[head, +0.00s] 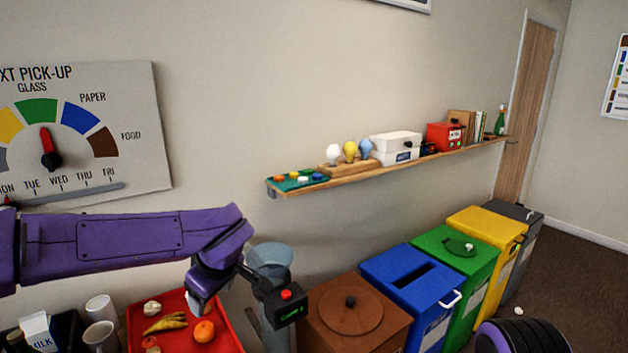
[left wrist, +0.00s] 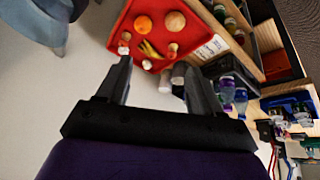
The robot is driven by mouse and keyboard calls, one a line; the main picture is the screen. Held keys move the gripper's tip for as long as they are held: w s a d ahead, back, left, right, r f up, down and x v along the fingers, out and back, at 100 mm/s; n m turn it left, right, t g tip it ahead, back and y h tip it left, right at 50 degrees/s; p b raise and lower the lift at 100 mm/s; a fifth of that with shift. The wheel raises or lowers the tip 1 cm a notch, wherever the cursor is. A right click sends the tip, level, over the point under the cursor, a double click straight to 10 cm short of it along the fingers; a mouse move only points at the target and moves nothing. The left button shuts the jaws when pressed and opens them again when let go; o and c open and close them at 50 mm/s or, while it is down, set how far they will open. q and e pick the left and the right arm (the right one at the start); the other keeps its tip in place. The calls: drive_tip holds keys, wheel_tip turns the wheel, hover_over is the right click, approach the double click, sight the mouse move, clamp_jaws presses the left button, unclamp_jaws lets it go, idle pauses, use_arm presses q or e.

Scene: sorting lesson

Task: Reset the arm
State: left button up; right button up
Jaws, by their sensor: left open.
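My left arm (head: 130,245), purple, reaches in from the left in the head view, bent down at its wrist above the red tray's right side. In the left wrist view my left gripper (left wrist: 158,82) is open, with two dark fingers apart and nothing held between them. Its fingers point towards the red tray (left wrist: 118,33), which holds a round orange thing (left wrist: 143,24), a tan round thing and a banana peel. In the head view the fingertips cannot be made out.
The red tray (head: 226,335) lies below my arm; white cups (head: 100,308) and a milk carton (head: 38,332) stand left of it. Brown (head: 330,325), blue (head: 385,268), green and yellow bins stand to the right. A wall shelf (head: 400,166) above them holds bulbs and boxes.

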use_arm(q)
drive_tip(key=s+a+f+t+y+b, duration=0.1)
drive_tip(key=s+a+f+t, duration=0.15)
drive_tip(key=f, duration=0.95)
drive_tip(key=s+a+f+t+y+b, duration=0.1)
drive_tip(key=s+a+f+t, duration=0.15)
drive_tip(key=f, duration=1.05)
drive_tip(key=s+a+f+m+g+b, duration=0.1)
drive_tip(key=s+f+m, duration=0.1)
drive_tip(key=s+f, duration=0.4)
drive_tip(key=s+a+f+m+g+h+b, duration=0.1)
drive_tip(key=s+f, duration=0.5)
drive_tip(key=s, duration=0.7)
drive_tip(key=s+a+f+m+g+h+b, duration=0.1)
drive_tip(key=s+a+f+m+g, duration=0.1)
drive_tip(key=s+f, duration=0.5)
drive_tip(key=shift+s+a+m+g+b, duration=0.3)
drive_tip(key=shift+s+a+g, duration=0.45)
drive_tip(key=shift+s, duration=0.4)
